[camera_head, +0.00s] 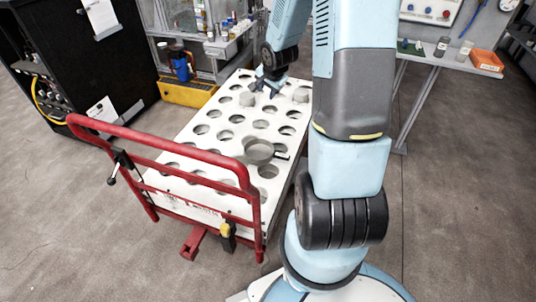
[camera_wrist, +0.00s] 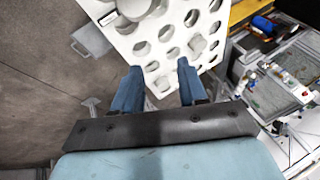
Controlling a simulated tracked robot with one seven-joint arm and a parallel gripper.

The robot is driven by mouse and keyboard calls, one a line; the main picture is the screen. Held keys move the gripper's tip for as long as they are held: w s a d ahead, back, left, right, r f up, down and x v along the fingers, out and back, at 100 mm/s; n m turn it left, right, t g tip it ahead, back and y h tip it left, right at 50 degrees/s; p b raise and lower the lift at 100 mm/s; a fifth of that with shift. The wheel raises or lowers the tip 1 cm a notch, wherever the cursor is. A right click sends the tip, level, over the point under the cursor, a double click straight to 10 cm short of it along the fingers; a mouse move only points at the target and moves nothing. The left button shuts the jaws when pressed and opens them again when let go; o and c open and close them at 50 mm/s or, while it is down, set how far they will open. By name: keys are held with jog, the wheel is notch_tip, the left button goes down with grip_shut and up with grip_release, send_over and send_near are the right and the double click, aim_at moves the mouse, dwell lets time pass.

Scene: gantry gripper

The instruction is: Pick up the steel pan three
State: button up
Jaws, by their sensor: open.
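A round grey steel pan (camera_head: 259,151) sits on the white perforated table top (camera_head: 215,115), with its short dark handle pointing right. In the wrist view, a round grey shape that looks like this pan (camera_wrist: 135,8) is cut off by the top edge. My gripper (camera_head: 266,86) is over the far end of the table, well beyond the pan. In the wrist view my gripper (camera_wrist: 158,78) has its two blue fingers apart with nothing between them. I cannot read any number on the pan.
A red rail (camera_head: 165,138) rises at the table's near end. A flat grey piece (camera_wrist: 92,40) shows beside the table. A workbench (camera_head: 445,58) stands at right.

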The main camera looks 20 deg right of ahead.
notch_tip(320, 180, down, 13)
jog(key=w+d+m+y, duration=0.2)
jog(key=m, duration=0.2)
jog(key=m+t, duration=0.7)
jog(key=m, duration=1.2)
send_near(251, 163)
notch_tip(251, 163, up, 6)
jog(key=s, duration=0.3)
jog(key=x, duration=1.3)
jog(key=shift+w+d+f, duration=0.15)
jog(key=shift+w+f, duration=0.05)
jog(key=shift+w, duration=0.2)
jog(key=shift+c, duration=0.3)
grip_shut()
jog(key=shift+s+y, duration=0.1)
jog(key=shift+y, duration=0.2)
